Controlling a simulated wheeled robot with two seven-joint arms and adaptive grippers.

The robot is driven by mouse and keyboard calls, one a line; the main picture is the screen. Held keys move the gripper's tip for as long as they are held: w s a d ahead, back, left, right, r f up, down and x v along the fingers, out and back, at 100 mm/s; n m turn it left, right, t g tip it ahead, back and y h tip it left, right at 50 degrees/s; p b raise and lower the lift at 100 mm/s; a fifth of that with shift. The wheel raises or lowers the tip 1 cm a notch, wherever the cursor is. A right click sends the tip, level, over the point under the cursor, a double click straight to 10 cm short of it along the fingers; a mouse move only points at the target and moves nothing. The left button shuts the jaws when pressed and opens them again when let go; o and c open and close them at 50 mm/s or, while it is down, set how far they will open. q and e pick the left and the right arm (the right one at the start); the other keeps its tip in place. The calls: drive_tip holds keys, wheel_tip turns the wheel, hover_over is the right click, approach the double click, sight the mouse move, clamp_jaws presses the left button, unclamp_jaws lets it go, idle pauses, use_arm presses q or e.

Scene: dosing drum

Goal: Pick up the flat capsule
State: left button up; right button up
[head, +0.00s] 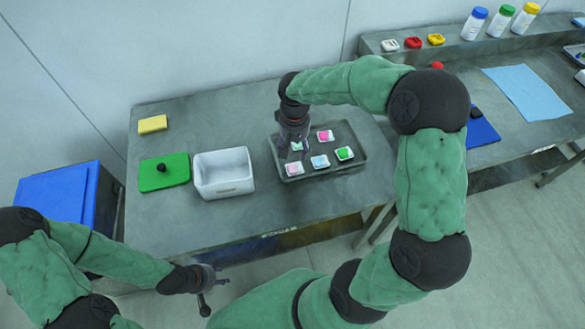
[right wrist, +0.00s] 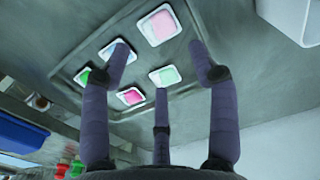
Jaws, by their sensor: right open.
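Several flat capsules, small white squares with coloured tops, lie in a dark tray (head: 359,143). In the head view, a mint capsule (head: 297,146) is partly hidden under my right gripper (head: 292,143). In the right wrist view, the mint capsule (right wrist: 164,75) lies between the three open, empty fingers. Others are pink (head: 325,135), light blue (head: 320,161), green (head: 344,153) and pale pink (head: 294,169). One finger overlaps the light blue capsule (right wrist: 114,50) in the wrist view. My left gripper (head: 208,290) is low, off the table's front edge; its finger opening is unclear.
Left of the tray stand a white bin (head: 224,188), a green board (head: 176,175) with a black knob, and a yellow sponge (head: 152,124). A blue container (head: 65,190) stands at far left. Bottles (head: 474,23) and small coloured items (head: 413,42) sit on a back shelf.

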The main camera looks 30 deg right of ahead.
drive_tip(key=b, duration=0.1)
hover_over(295, 167)
drive_tip(key=f, duration=0.5)
drive_tip(key=shift+s+a+f, duration=0.1)
drive_tip(key=shift+s+a, duration=0.1)
drive_tip(key=shift+a, duration=0.05)
drive_tip(key=shift+w+d+f+b, duration=0.15)
drive_tip(key=shift+f+b, duration=1.1)
drive_tip(key=shift+f, duration=1.35)
drive_tip(key=c, duration=0.5)
